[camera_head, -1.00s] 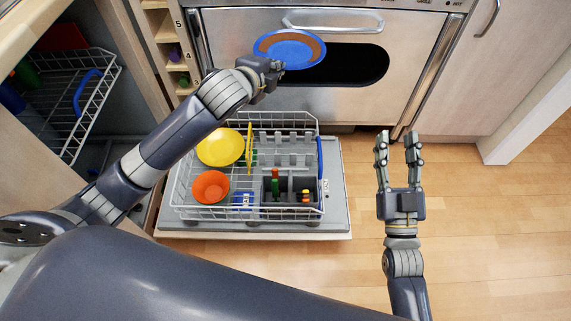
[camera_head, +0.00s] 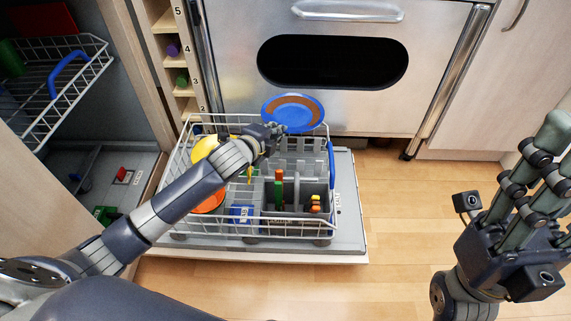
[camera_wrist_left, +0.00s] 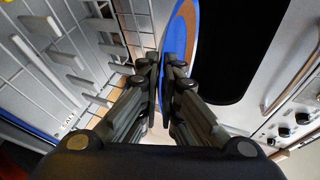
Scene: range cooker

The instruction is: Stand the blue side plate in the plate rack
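The blue side plate (camera_head: 293,112), with a brown ring, is in the air over the back edge of the pulled-out dishwasher basket. My left gripper (camera_head: 275,132) is shut on its near rim; the left wrist view shows the plate (camera_wrist_left: 183,30) tilted steeply between the fingertips (camera_wrist_left: 168,62). The plate rack, grey upright tines (camera_head: 303,156), stands in the basket's back right, just nearer than the plate and partly behind my gripper. Its tines (camera_wrist_left: 80,62) are left of the plate in the left wrist view. My right gripper (camera_head: 553,160) is open and empty at the right.
The wire basket (camera_head: 210,226) holds a yellow plate (camera_head: 203,148), an orange bowl (camera_head: 208,203), both partly hidden by my left arm, and a grey cutlery holder (camera_head: 296,196). The steel oven front (camera_head: 235,70) rises behind. Wooden floor (camera_head: 400,215) is clear to the right.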

